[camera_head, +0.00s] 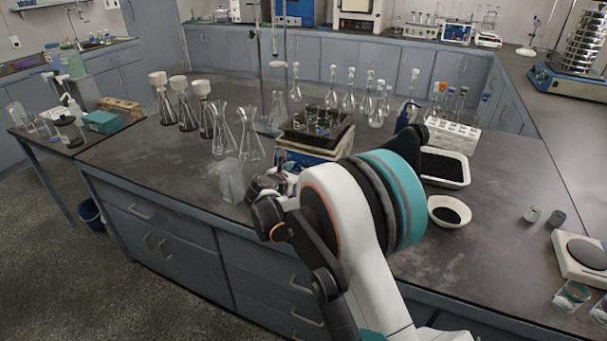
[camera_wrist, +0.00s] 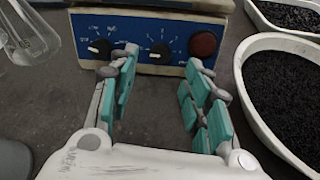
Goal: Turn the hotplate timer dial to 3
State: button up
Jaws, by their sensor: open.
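The hotplate (camera_head: 302,155) stands on the bench behind my arm in the head view. The left dial (camera_wrist: 101,47) sits outside my left finger. The middle dial (camera_wrist: 158,54) lies between my fingertips, with white scale marks around it. The labels are too small to read, so I cannot tell which dial is the timer or its exact setting. My gripper (camera_wrist: 162,62) is open and empty, its teal-padded fingers pointing at the panel. In the head view my arm partly hides the gripper.
A dark tray (camera_head: 296,138) with small glassware rests on the hotplate. White dishes of black granules (camera_wrist: 244,68) lie close on the right.

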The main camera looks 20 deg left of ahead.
jog(key=b+x, duration=0.1)
jog(key=x, duration=0.5)
jog(key=shift+w+f+b, duration=0.1)
jog(key=shift+w+b, duration=0.1)
jog(key=shift+b, duration=0.2)
grip_shut()
